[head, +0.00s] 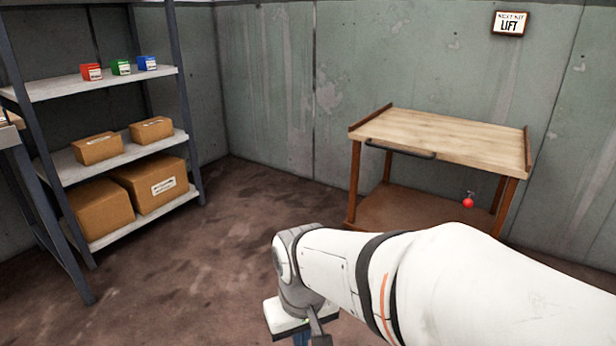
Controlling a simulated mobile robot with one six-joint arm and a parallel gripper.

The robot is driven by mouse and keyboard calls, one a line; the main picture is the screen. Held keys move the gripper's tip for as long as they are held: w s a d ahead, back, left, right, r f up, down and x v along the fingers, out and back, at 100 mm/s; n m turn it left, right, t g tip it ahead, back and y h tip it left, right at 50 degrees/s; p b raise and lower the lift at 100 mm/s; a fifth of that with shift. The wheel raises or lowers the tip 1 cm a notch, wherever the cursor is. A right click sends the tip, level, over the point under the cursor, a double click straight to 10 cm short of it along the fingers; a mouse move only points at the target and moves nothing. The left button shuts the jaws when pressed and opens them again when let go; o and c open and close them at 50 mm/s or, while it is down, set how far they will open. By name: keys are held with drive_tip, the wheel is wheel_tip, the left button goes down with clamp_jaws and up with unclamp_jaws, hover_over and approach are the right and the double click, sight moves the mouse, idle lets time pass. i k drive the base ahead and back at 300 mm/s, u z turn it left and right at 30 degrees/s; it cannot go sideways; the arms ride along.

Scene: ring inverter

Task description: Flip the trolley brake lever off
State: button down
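The trolley (440,138) stands against the back wall at the right, with a pale wooden top, brown legs, a lower shelf and a dark handle bar (400,150) on its front. A small lever with a red ball knob (468,202) shows below the top, near the right legs. Its exact angle is too small to tell. My arm reaches in from the lower right, in front of the trolley. My gripper (302,338) is at the bottom edge, pointing down and mostly cut off, well apart from the lever. Whether its fingers are open or shut is hidden.
A metal shelf rack (105,85) at the left holds red, green and blue small boxes and several cardboard boxes (150,185). A sign reading LIFT (510,24) hangs on the back wall. The floor (225,235) between rack and trolley is clear.

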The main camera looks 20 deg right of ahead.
sight(467, 203)
drive_tip(key=z, duration=0.25)
drive_tip(key=i, duration=1)
drive_tip(key=z, duration=0.65)
drive_tip(key=i, duration=0.4)
drive_tip(key=z, duration=0.45)
drive_tip(key=k, duration=0.95)
drive_tip(key=z, duration=0.15)
drive_tip(key=i, duration=0.95)
drive_tip(key=u, duration=0.05)
